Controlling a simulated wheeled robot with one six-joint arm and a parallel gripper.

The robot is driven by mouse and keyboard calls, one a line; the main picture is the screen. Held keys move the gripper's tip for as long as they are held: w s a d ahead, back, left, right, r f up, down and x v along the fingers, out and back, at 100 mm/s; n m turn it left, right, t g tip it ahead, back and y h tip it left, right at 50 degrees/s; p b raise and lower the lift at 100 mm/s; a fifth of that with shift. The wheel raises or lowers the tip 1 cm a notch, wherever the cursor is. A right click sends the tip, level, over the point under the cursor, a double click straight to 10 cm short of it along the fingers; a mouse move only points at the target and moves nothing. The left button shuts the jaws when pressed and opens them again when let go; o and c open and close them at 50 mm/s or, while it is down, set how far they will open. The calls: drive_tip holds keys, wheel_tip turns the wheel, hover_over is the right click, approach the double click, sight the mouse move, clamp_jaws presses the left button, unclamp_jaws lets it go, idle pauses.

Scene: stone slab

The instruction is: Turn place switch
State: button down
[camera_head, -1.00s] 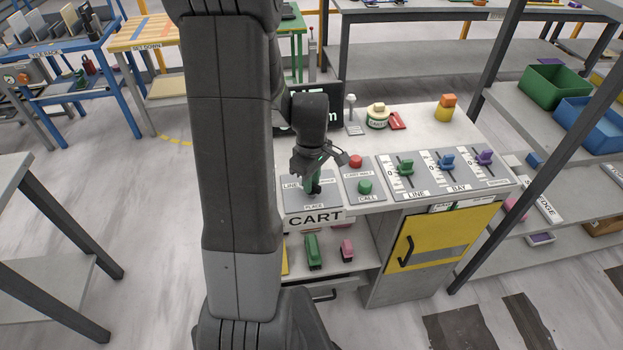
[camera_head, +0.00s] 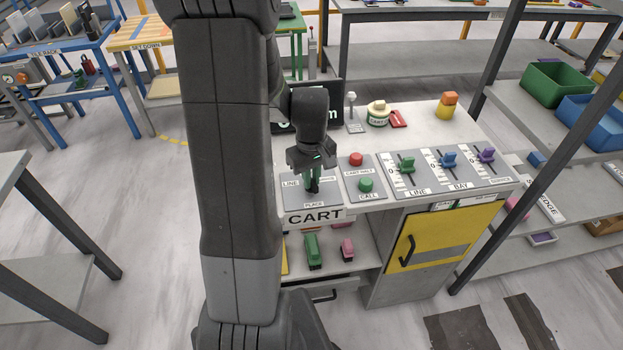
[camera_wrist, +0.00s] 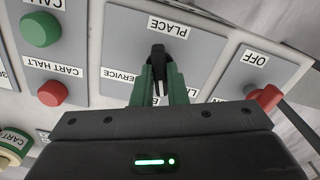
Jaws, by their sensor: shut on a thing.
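The place switch is a black knob (camera_wrist: 157,52) on a grey plate marked PLACE (camera_wrist: 208,45), with SERVICE and LINE labels at its sides. In the head view the knob (camera_head: 313,187) stands at the front left of the CART console. My gripper (camera_wrist: 158,82) has green fingers, which are shut on the knob from both sides in the wrist view. In the head view my gripper (camera_head: 313,178) reaches down onto the plate from above. The fingers partly cover the knob and the LINE label, and I cannot tell which label the knob points to.
A red CART HALT button (camera_head: 356,159) and green CALL button (camera_head: 366,185) sit close to the right. Green (camera_head: 406,165), blue (camera_head: 448,159) and purple (camera_head: 486,155) levers stand beyond. In the wrist view, a red handle (camera_wrist: 266,97) by an OFF label is close on the other side.

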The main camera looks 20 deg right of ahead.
drive_tip(key=m+b, duration=0.1)
drive_tip(key=m, duration=0.5)
drive_tip(key=m+b, duration=0.1)
drive_tip(key=m, duration=0.6)
idle(0.5)
drive_tip(key=c, duration=1.4)
unclamp_jaws()
drive_tip(key=shift+c, duration=0.2)
wheel_tip(320, 180, up, 14)
drive_tip(key=shift+f, duration=0.15)
